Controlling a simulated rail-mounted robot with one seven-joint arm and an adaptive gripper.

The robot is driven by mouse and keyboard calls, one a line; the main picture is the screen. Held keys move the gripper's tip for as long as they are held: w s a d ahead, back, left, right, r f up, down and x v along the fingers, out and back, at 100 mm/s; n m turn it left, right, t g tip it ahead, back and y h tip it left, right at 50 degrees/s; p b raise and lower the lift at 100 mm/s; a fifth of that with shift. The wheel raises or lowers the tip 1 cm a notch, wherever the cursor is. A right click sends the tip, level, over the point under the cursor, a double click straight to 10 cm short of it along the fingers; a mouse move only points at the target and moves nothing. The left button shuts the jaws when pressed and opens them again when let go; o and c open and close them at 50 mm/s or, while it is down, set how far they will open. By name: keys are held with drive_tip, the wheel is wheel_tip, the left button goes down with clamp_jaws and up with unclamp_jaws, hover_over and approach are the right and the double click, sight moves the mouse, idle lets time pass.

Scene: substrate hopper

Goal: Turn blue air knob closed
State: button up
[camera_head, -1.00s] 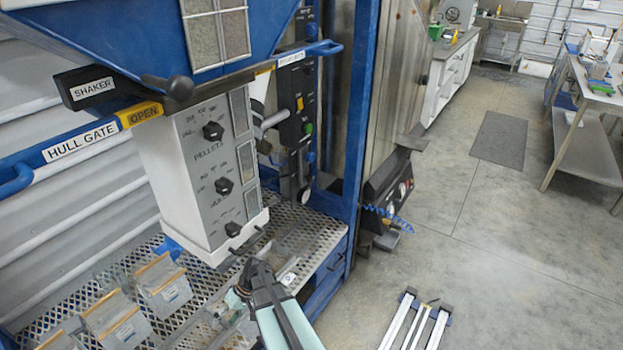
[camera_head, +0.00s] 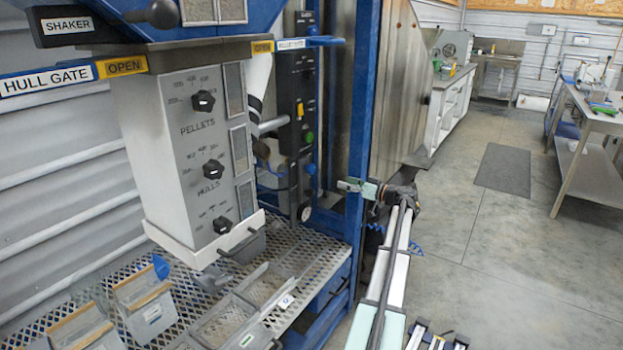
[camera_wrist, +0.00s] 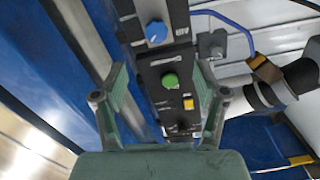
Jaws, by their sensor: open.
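The blue air knob (camera_wrist: 156,32) shows at the top of a dark control panel (camera_wrist: 166,75) in the wrist view. It sits beyond my fingertips, with a gap between. In the head view the knob (camera_head: 311,168) is small, low on the panel (camera_head: 296,90). My gripper (camera_wrist: 158,72) is open and empty, its two green fingers apart on either side of the panel in the picture. In the head view my gripper (camera_head: 347,186) is in front of the blue upright post, to the right of the knob, pointing left.
A green button (camera_wrist: 169,80) and a yellow switch (camera_wrist: 188,103) are on the same panel. The blue post (camera_head: 364,120) stands beside the panel. The pellet and hull box (camera_head: 200,150) hangs to the left, above a mesh shelf (camera_head: 310,262) with several bins. Open floor lies right.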

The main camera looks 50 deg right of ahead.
sight(313, 170)
drive_tip(key=w, duration=0.5)
drive_tip(key=w+p, duration=0.1)
drive_tip(key=w, duration=1)
drive_tip(key=shift+w+r+p, duration=0.3)
drive_tip(key=shift+w+r, duration=0.05)
drive_tip(key=c, duration=1.1)
